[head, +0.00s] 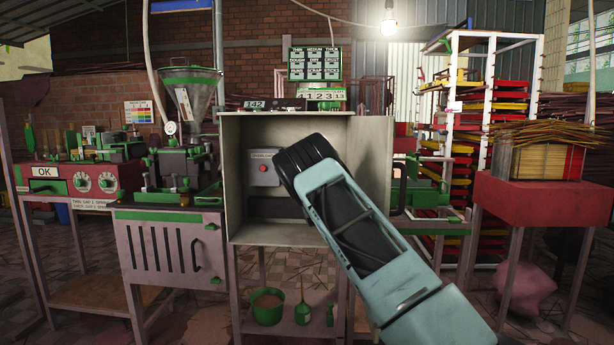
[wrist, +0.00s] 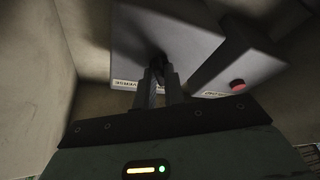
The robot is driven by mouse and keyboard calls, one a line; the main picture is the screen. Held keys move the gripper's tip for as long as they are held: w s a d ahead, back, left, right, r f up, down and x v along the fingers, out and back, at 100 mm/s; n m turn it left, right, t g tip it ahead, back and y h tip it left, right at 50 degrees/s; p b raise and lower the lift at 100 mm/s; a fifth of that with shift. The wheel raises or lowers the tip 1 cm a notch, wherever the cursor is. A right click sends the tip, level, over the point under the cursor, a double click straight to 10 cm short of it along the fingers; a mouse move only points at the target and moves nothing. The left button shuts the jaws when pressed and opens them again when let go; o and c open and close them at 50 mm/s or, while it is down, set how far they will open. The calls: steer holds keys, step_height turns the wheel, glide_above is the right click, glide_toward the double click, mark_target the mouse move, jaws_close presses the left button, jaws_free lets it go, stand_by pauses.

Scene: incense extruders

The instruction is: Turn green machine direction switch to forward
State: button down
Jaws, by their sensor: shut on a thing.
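The direction switch is a small dark knob (wrist: 157,58) on a grey box (wrist: 190,38) in the wrist view. A white label along the box's edge reads partly "VERSE". My gripper (wrist: 161,72) has its two fingers close together at the knob, shut on it. The fingers and shadow hide most of the knob, so I cannot tell which way it points. In the head view my arm reaches into an open-fronted cabinet (head: 240,220) and hides the gripper and switch.
A second grey box with a red button (wrist: 237,86) is close to the right of my fingers; it also shows in the head view (head: 263,168). Cabinet walls (wrist: 40,60) enclose the gripper. A metal hopper (head: 190,97) stands left of the cabinet, a rack (head: 485,45) to the right.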

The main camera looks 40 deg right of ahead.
steer(key=shift+s+n+y+p, duration=0.1)
steer(key=shift+n+y+p, duration=0.2)
steer(key=shift+n+y, duration=0.85)
steer(key=shift+f+n+h, duration=0.1)
steer(key=shift+n+h, duration=0.15)
steer(key=shift+n, duration=0.3)
steer(key=c, duration=1.5)
jaws_free()
steer(key=p+v, duration=0.2)
steer(key=v, duration=1.5)
steer(key=shift+s+f, duration=0.15)
